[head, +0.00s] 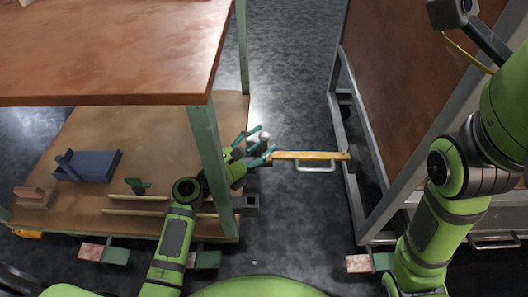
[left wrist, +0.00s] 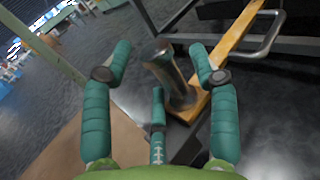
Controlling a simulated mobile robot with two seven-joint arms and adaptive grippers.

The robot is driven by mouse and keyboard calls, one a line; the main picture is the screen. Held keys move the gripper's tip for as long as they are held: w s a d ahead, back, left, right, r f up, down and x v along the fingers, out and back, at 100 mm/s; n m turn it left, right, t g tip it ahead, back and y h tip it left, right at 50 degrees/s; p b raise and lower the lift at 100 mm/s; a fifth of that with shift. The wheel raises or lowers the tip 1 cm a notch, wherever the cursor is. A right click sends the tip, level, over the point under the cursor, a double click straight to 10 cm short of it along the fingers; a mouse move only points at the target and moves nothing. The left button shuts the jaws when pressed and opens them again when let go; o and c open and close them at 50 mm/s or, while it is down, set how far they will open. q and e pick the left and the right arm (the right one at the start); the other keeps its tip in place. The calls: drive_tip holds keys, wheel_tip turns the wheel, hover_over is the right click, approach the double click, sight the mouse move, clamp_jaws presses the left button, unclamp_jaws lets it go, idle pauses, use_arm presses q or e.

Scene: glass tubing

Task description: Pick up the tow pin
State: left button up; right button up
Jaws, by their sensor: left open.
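The tow pin (left wrist: 170,75) is a dark metal cylinder with a wider top, standing in the near end of a yellow tow bar (left wrist: 225,55). In the head view the tow pin (head: 264,137) is small and partly hidden by my fingers. My left gripper (head: 263,141) is open, with teal fingers on either side of the pin. In the left wrist view, the left gripper (left wrist: 160,62) has the pin between its spread fingertips, with visible gaps to both. A third finger lies below. My right gripper is out of view.
The left cart's green post (head: 207,150) stands close beside my left arm. A blue box (head: 88,165) sits on its lower shelf. The dark floor between carts is clear.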

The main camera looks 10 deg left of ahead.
use_arm(q)
drive_tip(key=shift+x, duration=0.75)
clamp_jaws()
